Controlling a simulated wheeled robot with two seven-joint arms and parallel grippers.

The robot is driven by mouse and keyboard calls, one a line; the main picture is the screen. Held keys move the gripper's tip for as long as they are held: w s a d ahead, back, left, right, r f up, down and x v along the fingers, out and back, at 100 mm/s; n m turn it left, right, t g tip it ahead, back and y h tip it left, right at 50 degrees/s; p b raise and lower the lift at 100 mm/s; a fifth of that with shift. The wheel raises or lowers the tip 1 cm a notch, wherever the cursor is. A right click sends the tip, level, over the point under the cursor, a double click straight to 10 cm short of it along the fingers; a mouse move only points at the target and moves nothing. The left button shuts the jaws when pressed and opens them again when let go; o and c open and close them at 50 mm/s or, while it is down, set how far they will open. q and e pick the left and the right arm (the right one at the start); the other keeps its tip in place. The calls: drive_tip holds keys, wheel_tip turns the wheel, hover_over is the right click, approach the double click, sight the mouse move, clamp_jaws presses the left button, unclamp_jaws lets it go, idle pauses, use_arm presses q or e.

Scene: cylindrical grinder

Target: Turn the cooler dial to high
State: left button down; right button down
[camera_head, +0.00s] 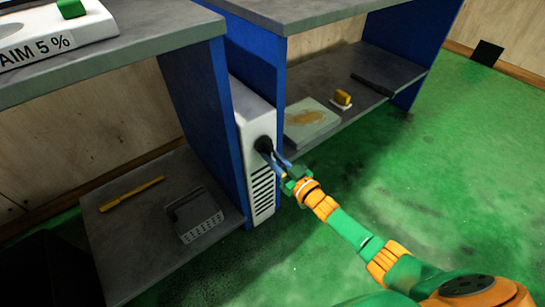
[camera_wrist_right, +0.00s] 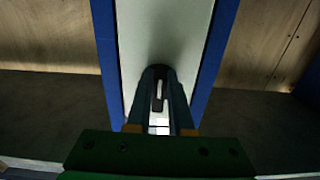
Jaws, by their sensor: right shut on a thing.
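The cooler (camera_head: 258,110) is a narrow white unit with dark vent slots, standing between two blue panels in the head view. It also shows as a pale strip in the right wrist view (camera_wrist_right: 165,35). Its black dial (camera_head: 263,144) is on the upper front, above the slots. My right gripper (camera_head: 271,157) reaches it from the lower right and is shut on the dial. In the right wrist view the fingers (camera_wrist_right: 160,95) close around the dark dial, which they mostly hide. The dial's setting and any markings cannot be read. My left gripper is not in view.
Left of the cooler, a low shelf holds a yellow stick (camera_head: 132,194) and a grey basket (camera_head: 194,216). Right of it, another shelf holds a flat pale box (camera_head: 308,120), a yellow-topped brush (camera_head: 342,98) and a dark bar (camera_head: 373,85).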

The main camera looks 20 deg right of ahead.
drive_tip(key=c, duration=0.8)
unclamp_jaws()
drive_tip(key=shift+s, duration=0.2)
use_arm(q)
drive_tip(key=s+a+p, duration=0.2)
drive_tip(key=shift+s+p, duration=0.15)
drive_tip(key=shift+p, duration=0.25)
use_arm(e)
drive_tip(key=v, duration=0.6)
drive_tip(key=shift+s+d, duration=0.15)
drive_tip(key=shift+s, duration=0.2)
